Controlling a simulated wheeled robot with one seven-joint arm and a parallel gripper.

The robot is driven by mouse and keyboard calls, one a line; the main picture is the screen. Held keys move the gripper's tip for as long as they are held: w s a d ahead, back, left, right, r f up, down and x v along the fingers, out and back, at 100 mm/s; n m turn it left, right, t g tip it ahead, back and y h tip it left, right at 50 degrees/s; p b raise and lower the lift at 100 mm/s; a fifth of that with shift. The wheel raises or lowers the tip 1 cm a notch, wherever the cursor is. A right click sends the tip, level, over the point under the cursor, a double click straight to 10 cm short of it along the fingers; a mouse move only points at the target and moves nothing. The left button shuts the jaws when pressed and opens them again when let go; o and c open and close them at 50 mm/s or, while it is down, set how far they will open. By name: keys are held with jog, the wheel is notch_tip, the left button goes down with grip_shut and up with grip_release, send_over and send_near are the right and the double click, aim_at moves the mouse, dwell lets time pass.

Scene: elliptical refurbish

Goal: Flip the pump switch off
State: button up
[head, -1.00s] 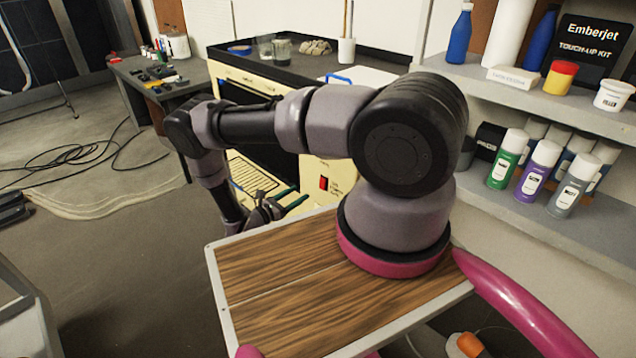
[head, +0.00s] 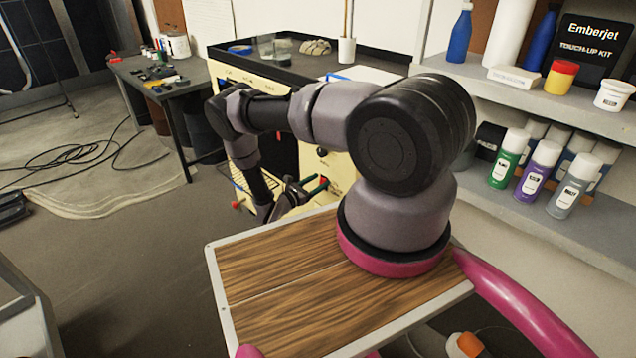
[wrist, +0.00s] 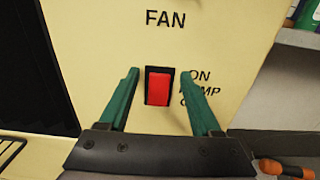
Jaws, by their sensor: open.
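The red pump switch (wrist: 158,88) sits in a black frame on the cream panel (wrist: 100,35). In the wrist view it lies between the two green fingers of my gripper (wrist: 160,74). The fingers are apart with nothing held, one on each side of the switch. Lettering beside the switch reads ON, PUMP and a last word partly hidden by the right finger. In the head view my gripper (head: 320,181) is close to the front of the cream machine (head: 343,166). I cannot tell whether the fingers touch the panel or which way the rocker is tipped.
A black knob (head: 322,152) is above the switch area. A wire rack (wrist: 10,150) is at lower left in the wrist view. Shelves (head: 590,120) with spray cans stand at right. A dark table (head: 155,85) with small parts is at far left, with open floor before it.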

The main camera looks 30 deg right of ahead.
grip_shut()
jog(key=shift+f, duration=0.1)
jog(key=shift+a+f+t+h, duration=0.2)
jog(key=shift+t+h, duration=0.1)
jog(key=shift+h, duration=0.4)
jog(key=shift+s+a+f+t+h, duration=0.1)
jog(key=shift+f+t+h, duration=0.15)
jog(key=shift+h, duration=0.75)
